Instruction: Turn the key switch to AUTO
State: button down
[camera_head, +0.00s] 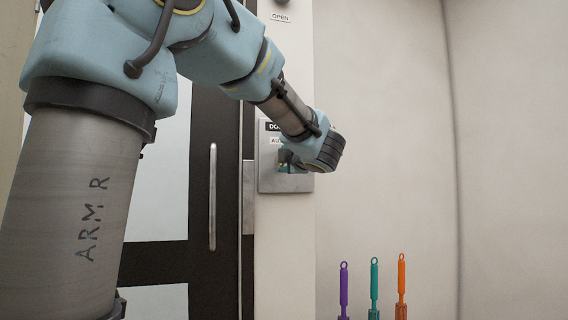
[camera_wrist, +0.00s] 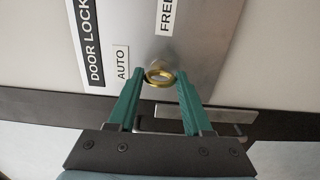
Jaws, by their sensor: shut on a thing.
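In the wrist view, a brass ring (camera_wrist: 160,76), the head of the key switch, sits on a steel plate (camera_wrist: 200,50) between the AUTO label (camera_wrist: 121,64) and the FREE label (camera_wrist: 167,14). A black DOOR LOCK sign (camera_wrist: 91,40) is left of them. My gripper (camera_wrist: 159,73) has its two green fingers on either side of the ring and is shut on it. I cannot tell which label the key points to. In the head view, my gripper (camera_head: 286,160) is at the steel plate (camera_head: 290,184) on the wall, and my wrist hides the key.
A dark-framed door with a long vertical handle (camera_head: 213,196) stands left of the plate. An OPEN label (camera_head: 281,17) is above it. Purple (camera_head: 343,285), teal (camera_head: 374,282) and orange (camera_head: 402,278) handled items stand at the lower right. The wall at right is bare.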

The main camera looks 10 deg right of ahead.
jog(key=shift+c, duration=1.6)
grip_release()
jog(key=shift+s, duration=0.1)
jog(key=s+d, duration=0.1)
jog(key=s, duration=0.9)
jog(key=shift+s+d+b, duration=0.2)
jog(key=shift+s+b, duration=0.1)
jog(key=shift+b, duration=0.15)
